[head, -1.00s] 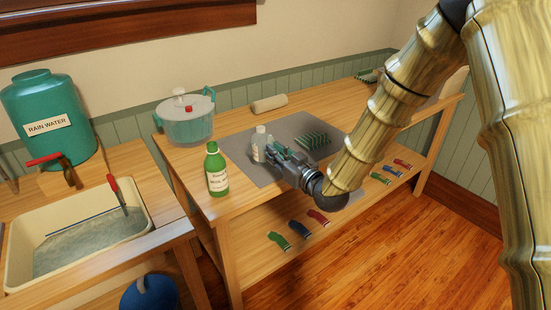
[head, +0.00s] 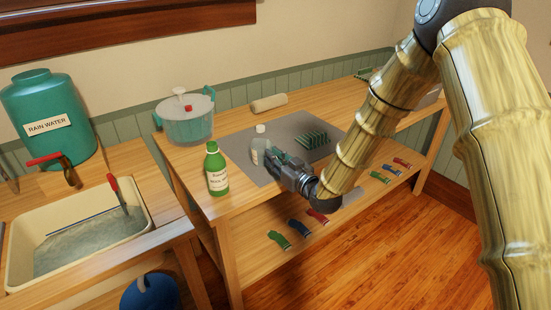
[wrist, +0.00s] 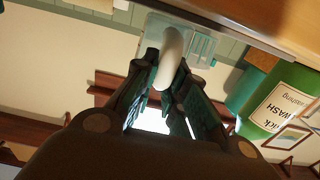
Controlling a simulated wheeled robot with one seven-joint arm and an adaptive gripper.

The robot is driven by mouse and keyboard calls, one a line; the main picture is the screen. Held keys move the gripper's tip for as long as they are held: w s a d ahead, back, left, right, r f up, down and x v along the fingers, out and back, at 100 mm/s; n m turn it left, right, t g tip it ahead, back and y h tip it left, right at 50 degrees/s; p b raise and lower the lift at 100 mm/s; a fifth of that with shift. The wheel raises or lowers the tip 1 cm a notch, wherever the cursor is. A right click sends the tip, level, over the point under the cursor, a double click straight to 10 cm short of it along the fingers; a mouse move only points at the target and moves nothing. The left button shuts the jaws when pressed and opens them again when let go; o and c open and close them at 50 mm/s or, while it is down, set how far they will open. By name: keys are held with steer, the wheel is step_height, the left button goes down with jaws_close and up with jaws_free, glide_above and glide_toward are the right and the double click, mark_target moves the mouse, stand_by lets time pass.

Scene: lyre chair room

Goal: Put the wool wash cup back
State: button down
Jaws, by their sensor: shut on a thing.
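My gripper (head: 272,157) is low over the grey mat, with its fingers toward a small pale, see-through shape (head: 258,150) with a white top (head: 260,128). In the wrist view, my gripper (wrist: 168,75) has both fingers closed in on a white rounded piece (wrist: 171,57), which I take to be the wool wash cup. The fingers hide part of it, and its outline is unclear. The green wool wash bottle (head: 216,169) stands upright to the left of my gripper, near the table's front edge. It also shows at the right of the wrist view (wrist: 283,100).
The grey mat (head: 240,140) also bears a green rack (head: 314,139). Behind are a clear tub with teal handles (head: 187,120) and a cream roll (head: 269,103). Coloured items (head: 298,227) lie on the lower shelf. A sink (head: 30,230) and rain water tank (head: 45,115) are left.

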steer(key=c, duration=1.5)
jaws_free()
steer(key=shift+f, duration=0.1)
steer(key=shift+o, duration=0.2)
steer(key=shift+r, duration=0.2)
steer(key=shift+s+d+f, duration=0.1)
steer(key=shift+s+d, duration=0.1)
steer(key=shift+s, duration=0.05)
steer(key=v, duration=1.1)
steer(key=s+d+f+m+g+h, duration=0.2)
steer(key=s+f, duration=0.2)
steer(key=f, duration=0.5)
steer(key=s+d+f+m+g+h, duration=0.15)
steer(key=s+f, duration=0.25)
steer(key=f, duration=0.5)
steer(key=s+d+f+m+g+h, duration=0.1)
steer(key=s+d+f+g+h, duration=0.2)
steer(key=s+f, duration=0.55)
steer(key=s+d+f+m+g+h, duration=0.1)
steer(key=s+d+f+g+h, duration=0.15)
steer(key=s+d+f, duration=0.45)
steer(key=s+d+f+m+g, duration=0.1)
steer(key=s+f+g, duration=0.1)
steer(key=s, duration=0.7)
steer(key=s+d+f+m+g+h, duration=0.1)
steer(key=s+f+g, duration=0.2)
steer(key=s, duration=0.6)
steer(key=shift+s+d+f+b, duration=0.2)
steer(key=shift+s+f+b, duration=0.05)
steer(key=shift+f+b, duration=0.1)
